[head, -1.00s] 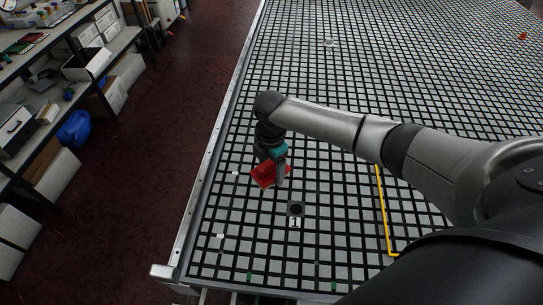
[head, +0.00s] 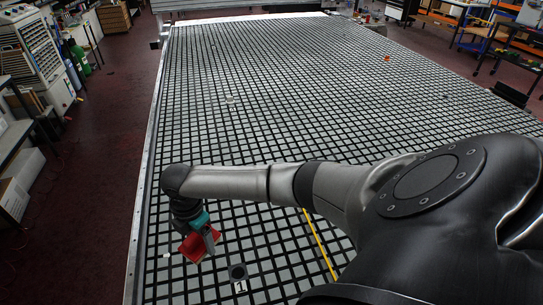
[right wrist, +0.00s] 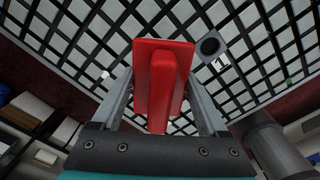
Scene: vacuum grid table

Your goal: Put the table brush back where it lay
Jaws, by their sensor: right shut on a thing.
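The table brush is a red block with a raised red grip, seen in the head view (head: 192,247) and in the right wrist view (right wrist: 163,85). My right gripper (head: 207,244) is shut on the brush and holds it over the near left part of the grid table (head: 265,130). In the right wrist view the two fingers of the gripper (right wrist: 163,100) flank the red grip. I cannot tell how high the brush is above the table. My left gripper is not in view.
A dark round spot marked 1 (head: 238,272) lies just right of the brush. A yellow line (head: 320,243) runs on the grid further right. A small pale piece (head: 231,100) and an orange thing (head: 387,58) lie farther off. The left table edge (head: 147,190) is close.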

